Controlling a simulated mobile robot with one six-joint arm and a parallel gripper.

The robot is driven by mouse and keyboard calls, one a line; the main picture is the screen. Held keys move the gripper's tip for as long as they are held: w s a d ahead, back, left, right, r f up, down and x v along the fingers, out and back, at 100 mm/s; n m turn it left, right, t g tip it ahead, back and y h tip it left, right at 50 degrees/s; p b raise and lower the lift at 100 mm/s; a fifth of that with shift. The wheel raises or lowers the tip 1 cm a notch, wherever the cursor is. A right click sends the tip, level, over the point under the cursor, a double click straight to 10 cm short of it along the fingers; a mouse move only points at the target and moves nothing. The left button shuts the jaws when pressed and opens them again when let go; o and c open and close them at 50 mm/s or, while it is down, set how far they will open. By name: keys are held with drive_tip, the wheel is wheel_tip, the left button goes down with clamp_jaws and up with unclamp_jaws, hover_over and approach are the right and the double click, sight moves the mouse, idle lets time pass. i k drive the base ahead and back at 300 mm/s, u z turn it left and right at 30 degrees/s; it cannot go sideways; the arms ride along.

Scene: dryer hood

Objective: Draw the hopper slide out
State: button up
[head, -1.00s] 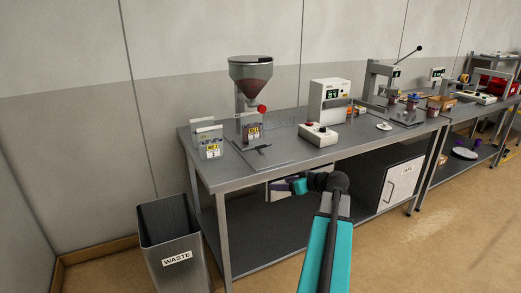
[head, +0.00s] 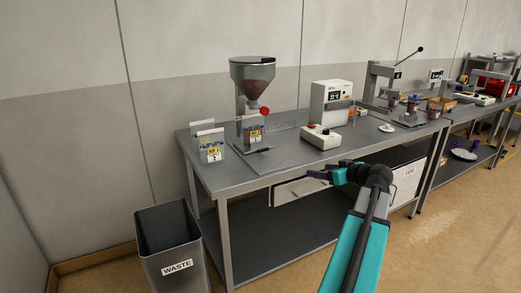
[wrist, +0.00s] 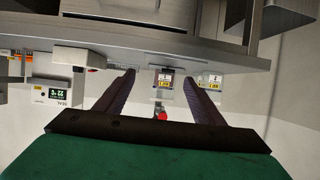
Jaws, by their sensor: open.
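The hopper (head: 252,78) is a grey metal cone on a stand at the back left of the bench. A red knob (head: 265,111) sits low on its right side, under the cone; the slide itself is too small to make out. A clear container with a yellow label (head: 254,133) stands below the hopper. My gripper (head: 324,173) is open and empty at the bench's front edge, right of the hopper and apart from it. In the wrist view, which is upside down, the red knob (wrist: 160,115) shows between the open fingers, farther off.
A second labelled container (head: 211,147) stands left of the hopper. A white control box (head: 320,137) and a white display unit (head: 330,103) stand to its right. A drawer (head: 300,188) hangs under the bench top (head: 225,178). A waste bin (head: 170,245) stands at the left.

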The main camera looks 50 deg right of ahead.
sight(265, 145)
drive_tip(key=i, duration=0.85)
